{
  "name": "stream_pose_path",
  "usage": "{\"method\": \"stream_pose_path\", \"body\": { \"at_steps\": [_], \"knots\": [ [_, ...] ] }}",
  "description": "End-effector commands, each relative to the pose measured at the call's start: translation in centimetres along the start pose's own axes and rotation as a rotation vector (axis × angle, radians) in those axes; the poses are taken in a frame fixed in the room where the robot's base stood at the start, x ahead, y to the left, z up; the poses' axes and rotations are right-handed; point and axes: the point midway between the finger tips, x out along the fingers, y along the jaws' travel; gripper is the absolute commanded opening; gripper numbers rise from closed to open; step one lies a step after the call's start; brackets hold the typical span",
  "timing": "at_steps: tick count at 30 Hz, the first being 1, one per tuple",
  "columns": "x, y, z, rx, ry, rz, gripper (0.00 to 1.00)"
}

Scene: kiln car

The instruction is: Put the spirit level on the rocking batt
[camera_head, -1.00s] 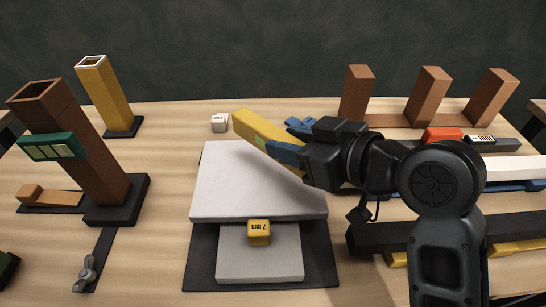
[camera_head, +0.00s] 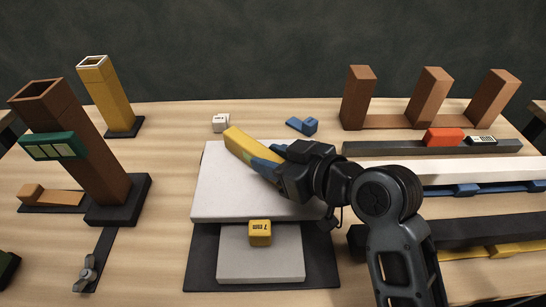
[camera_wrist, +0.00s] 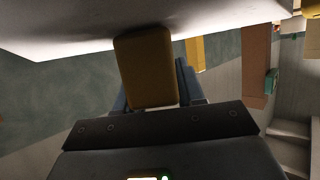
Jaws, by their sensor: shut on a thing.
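The spirit level (camera_head: 237,142), a yellow bar with a pale green patch, is held in my gripper (camera_head: 268,162). The blue fingers are shut on it. It appears over the far middle part of the rocking batt (camera_head: 215,190), a broad pale slab; I cannot tell whether they touch. In the wrist view the level (camera_wrist: 145,65) sticks out from between the fingers (camera_wrist: 150,92), with the pale batt (camera_wrist: 60,35) close along the top. My gripper and wrist hide the batt's right part and the level's near end.
A yellow block marked 7 mm (camera_head: 260,233) stands at the batt's front edge, by a lower pale slab (camera_head: 260,265). A white cube (camera_head: 220,122) and a blue wedge (camera_head: 302,125) lie behind. Tilted brown (camera_head: 75,125) and yellow (camera_head: 105,90) posts stand left; long bars (camera_head: 450,172) lie right.

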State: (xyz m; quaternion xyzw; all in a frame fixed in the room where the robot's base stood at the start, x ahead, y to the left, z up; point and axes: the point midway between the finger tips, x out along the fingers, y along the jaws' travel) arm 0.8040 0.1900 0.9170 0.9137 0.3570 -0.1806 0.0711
Motion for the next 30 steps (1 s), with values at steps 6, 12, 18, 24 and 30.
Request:
{"method": "stream_pose_path", "body": {
  "at_steps": [6, 12, 18, 24, 30],
  "knots": [
    [0.1, 0.0, 0.2, 0.0, 0.0, 0.0, 0.51],
    [0.1, 0.0, 0.2, 0.0, 0.0, 0.0, 0.64],
    [0.0, 0.0, 0.0, 0.0, 0.0, 0.0, 0.64],
    [-1.9, 0.1, 0.0, 0.002, 0.0, 0.001, 0.64],
    [-6.1, 0.1, 0.0, 0.001, 0.001, 0.003, 0.64]
  ]
}}
